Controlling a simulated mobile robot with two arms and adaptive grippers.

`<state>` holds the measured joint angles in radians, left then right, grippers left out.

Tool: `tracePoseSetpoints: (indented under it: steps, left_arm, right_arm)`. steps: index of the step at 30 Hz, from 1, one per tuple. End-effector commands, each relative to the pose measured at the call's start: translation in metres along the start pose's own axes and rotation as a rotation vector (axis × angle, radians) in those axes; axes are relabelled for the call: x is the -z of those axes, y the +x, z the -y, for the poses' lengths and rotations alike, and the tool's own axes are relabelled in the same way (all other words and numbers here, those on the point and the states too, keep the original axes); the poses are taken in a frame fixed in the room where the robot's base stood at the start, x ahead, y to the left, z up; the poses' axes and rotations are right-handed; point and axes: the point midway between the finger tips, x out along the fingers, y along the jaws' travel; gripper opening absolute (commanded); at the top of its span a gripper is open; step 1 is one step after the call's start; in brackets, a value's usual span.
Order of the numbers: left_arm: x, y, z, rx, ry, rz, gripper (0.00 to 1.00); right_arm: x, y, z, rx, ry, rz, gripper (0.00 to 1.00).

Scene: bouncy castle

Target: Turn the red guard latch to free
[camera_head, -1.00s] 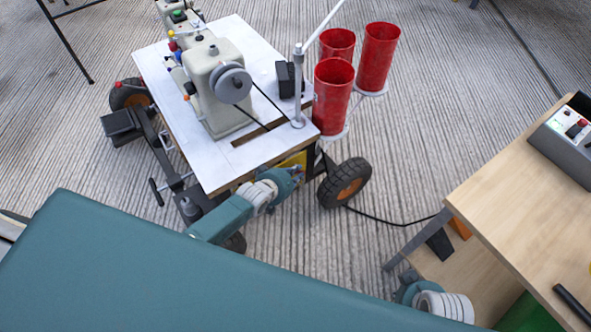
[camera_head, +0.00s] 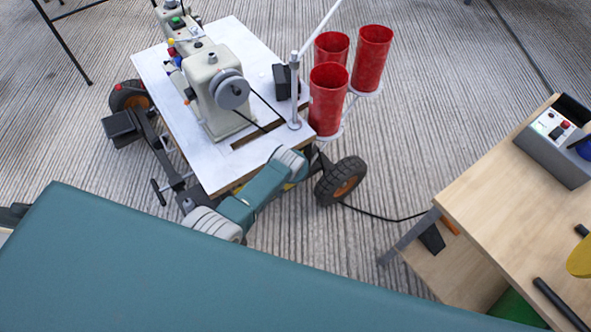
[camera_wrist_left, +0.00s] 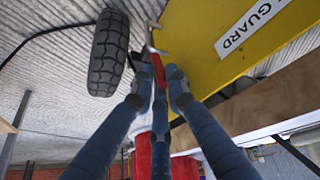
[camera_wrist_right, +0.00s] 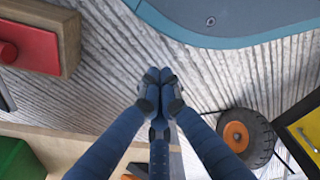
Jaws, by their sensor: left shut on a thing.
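In the left wrist view the red guard latch (camera_wrist_left: 158,70) is a narrow red lever at the edge of a yellow panel (camera_wrist_left: 205,45) labelled "GUARD". My left gripper (camera_wrist_left: 158,82) is shut on the latch, with a fingertip on either side of it. In the head view my left arm reaches to the near edge of the sewing machine table (camera_head: 225,178); its gripper and the latch are hidden there. My right gripper (camera_wrist_right: 160,78) is shut and empty over the striped floor, and it is out of the head view.
A black tyre (camera_wrist_left: 108,55) stands close beside my left gripper. Red cylinders (camera_head: 328,98) stand at the table's right corner. A wooden bench (camera_head: 500,190) with a control box is at right. A teal surface (camera_head: 180,270) fills the foreground. A cable crosses the floor.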

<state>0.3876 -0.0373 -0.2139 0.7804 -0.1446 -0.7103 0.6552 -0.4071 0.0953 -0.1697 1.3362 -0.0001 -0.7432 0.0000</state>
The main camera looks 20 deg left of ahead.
Motion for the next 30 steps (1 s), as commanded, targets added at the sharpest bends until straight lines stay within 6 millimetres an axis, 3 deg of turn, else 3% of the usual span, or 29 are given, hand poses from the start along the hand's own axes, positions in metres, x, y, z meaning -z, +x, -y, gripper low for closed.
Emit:
tracePoseSetpoints:
  steps: [1,10,26,27,29,30]
  left_arm:
    - [0.002,0.003,0.007,0.036,0.011,0.016,0.0]
    - [0.003,0.003,0.006,0.118,0.044,0.075,0.0]
    - [0.003,0.002,0.005,0.135,0.053,0.086,0.0]
    - [0.003,0.002,0.005,0.135,0.054,0.086,0.19]
    - [0.003,0.002,0.005,0.134,0.053,0.086,0.31]
    - [0.003,0.002,0.004,0.133,0.053,0.086,0.31]
  right_arm:
    - [0.004,-0.001,0.0,0.0,0.001,-0.004,0.0]
    - [0.017,-0.013,-0.001,-0.002,0.003,-0.012,0.0]
    - [0.02,-0.017,-0.002,-0.003,0.004,-0.013,0.0]
    - [0.02,-0.017,-0.002,-0.003,0.004,-0.013,0.0]
    - [0.02,-0.017,-0.002,-0.003,0.004,-0.013,0.0]
    - [0.02,-0.017,-0.002,-0.003,0.004,-0.013,0.0]
